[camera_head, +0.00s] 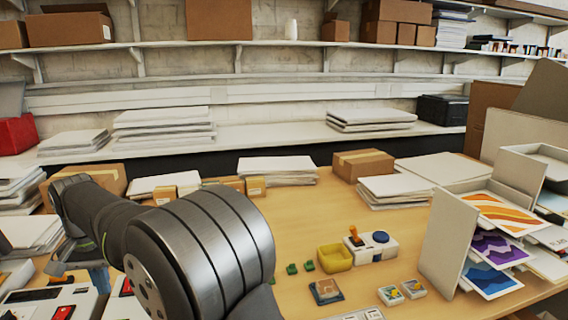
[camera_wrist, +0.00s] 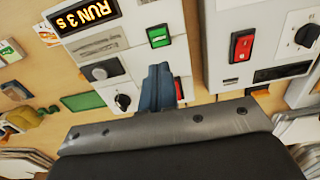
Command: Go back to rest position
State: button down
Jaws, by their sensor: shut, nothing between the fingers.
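My gripper (camera_wrist: 159,74) is shut, its blue-grey fingers together with nothing between them. In the wrist view it is in front of a white control panel (camera_wrist: 108,45), just below a lit green switch (camera_wrist: 159,37). The panel has an orange "RUN 3 s" display (camera_wrist: 86,16) and a black knob (camera_wrist: 123,101). Part of a red switch (camera_wrist: 179,89) shows beside the fingers. I cannot tell whether the fingertips touch the panel. In the head view my arm reaches over the bench's left side, above white machines (camera_head: 45,300); it hides part of them.
A second white unit with a red rocker switch (camera_wrist: 241,45) stands to the right in the wrist view. In the head view, a yellow bin (camera_head: 335,258), a box with an orange lever (camera_head: 372,247) and a print rack (camera_head: 445,240) stand right of my arm. Paper stacks and cartons (camera_head: 362,165) lie behind.

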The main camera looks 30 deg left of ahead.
notch_tip(320, 180, up, 7)
jog(key=shift+r, duration=0.2)
dwell(0.3)
jog(key=c, duration=1.8)
grip_release()
jog(key=shift+w, duration=0.2)
jog(key=shift+c, duration=0.2)
jog(key=o, duration=1.8)
jog(key=w+d+f, duration=0.3)
jog(key=w+f, duration=0.1)
jog(key=w, duration=0.5)
jog(key=shift+w+f, duration=0.25)
jog(key=shift+f, duration=0.15)
jog(key=shift+o, duration=0.2)
notch_tip(320, 180, down, 10)
jog(key=shift+r, duration=0.25)
notch_tip(320, 180, up, 10)
